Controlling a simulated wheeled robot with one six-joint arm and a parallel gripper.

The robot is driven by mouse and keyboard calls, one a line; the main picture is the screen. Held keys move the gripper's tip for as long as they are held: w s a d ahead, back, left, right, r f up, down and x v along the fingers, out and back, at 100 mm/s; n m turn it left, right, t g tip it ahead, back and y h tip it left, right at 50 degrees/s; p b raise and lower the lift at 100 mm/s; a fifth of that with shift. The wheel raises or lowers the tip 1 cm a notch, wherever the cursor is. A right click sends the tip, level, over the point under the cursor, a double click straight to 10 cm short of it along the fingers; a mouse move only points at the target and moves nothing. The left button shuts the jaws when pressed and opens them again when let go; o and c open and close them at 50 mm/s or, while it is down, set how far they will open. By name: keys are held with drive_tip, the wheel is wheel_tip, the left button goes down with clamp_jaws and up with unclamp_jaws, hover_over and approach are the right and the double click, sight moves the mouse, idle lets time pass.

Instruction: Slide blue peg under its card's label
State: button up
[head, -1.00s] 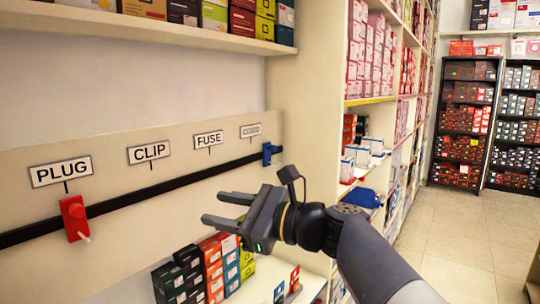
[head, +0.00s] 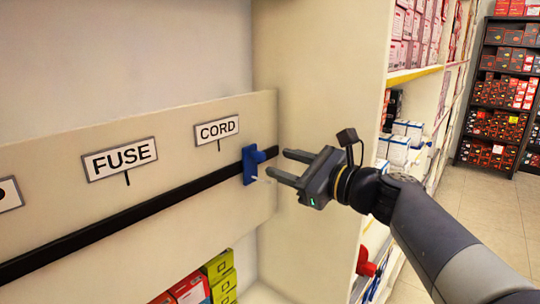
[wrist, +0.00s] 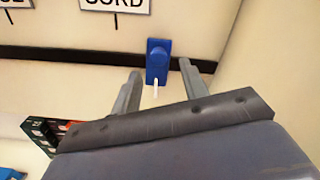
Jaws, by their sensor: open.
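The blue peg (head: 252,163) sits on the black rail (head: 130,212) at its right end, to the right of the CORD label (head: 217,130) and its short tick. A small white tag sticks out from the peg's lower part. In the wrist view the blue peg (wrist: 158,62) shows ahead, between the fingertips in the picture. My gripper (head: 284,165) is open and empty, just right of the peg with its fingers pointing at it; I see no contact. The FUSE label (head: 120,158) is farther left. No card is seen on the peg's face.
A side panel (head: 315,80) closes the right end of the board. Shelves with boxes (head: 405,130) stand beyond it, near my arm. Yellow and red boxes (head: 218,272) stand below the rail. Free rail runs left of the peg.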

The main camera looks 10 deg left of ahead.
sight(263, 157)
drive_tip(key=shift+p+x, duration=0.35)
drive_tip(key=shift+x, duration=1.85)
clamp_jaws()
